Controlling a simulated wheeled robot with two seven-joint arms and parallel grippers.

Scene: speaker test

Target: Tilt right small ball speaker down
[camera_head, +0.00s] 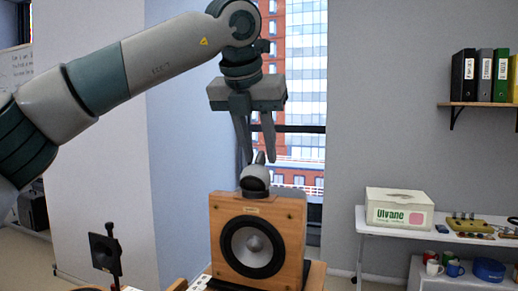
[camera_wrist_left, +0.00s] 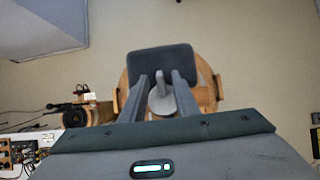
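A small grey ball speaker (camera_head: 255,178) with a dark front and an upright fin sits on top of a wooden box speaker (camera_head: 290,215). My left gripper (camera_head: 258,160) points down from above, its two fingers apart, with the fin at the level of the tips. In the left wrist view the ball speaker (camera_wrist_left: 165,104) lies between the two spread fingers of the left gripper (camera_wrist_left: 160,76). I see a gap beside the fin; whether either finger touches it is unclear. My right gripper is in neither view.
A black square panel on a stand (camera_head: 103,253) is at the lower left. On the right, a white table (camera_head: 375,229) holds a white box (camera_head: 398,207) below a binder shelf (camera_head: 480,104). A window is behind the gripper. Space around the ball speaker's sides looks clear.

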